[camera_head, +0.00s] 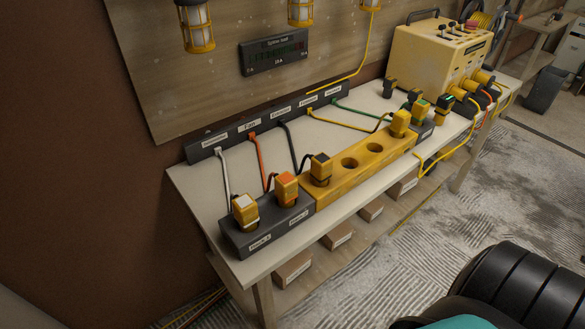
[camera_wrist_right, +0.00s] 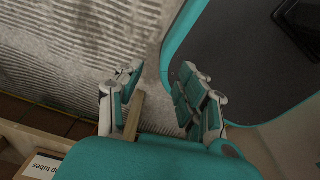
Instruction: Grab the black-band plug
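The black-band plug (camera_head: 320,169) is a yellow plug with a dark top and a black cable. It stands upright in the left end of the yellow socket strip (camera_head: 345,187) on the bench. In the right wrist view my right gripper (camera_wrist_right: 160,95) is open, its two fingers apart with nothing between them. It hangs over ribbed floor, and no plug shows in that view. In the head view part of my teal and black arm shows at the bottom right, away from the bench, but no fingers show. My left gripper is in neither view.
White-topped (camera_head: 243,205) and orange-topped (camera_head: 286,187) plugs sit in a dark socket block (camera_head: 268,232) left of the yellow strip. A yellow-topped plug (camera_head: 400,122) stands in the strip's right end, past two empty holes. Cables run to a labelled rail (camera_head: 265,125). A yellow machine (camera_head: 432,58) stands behind.

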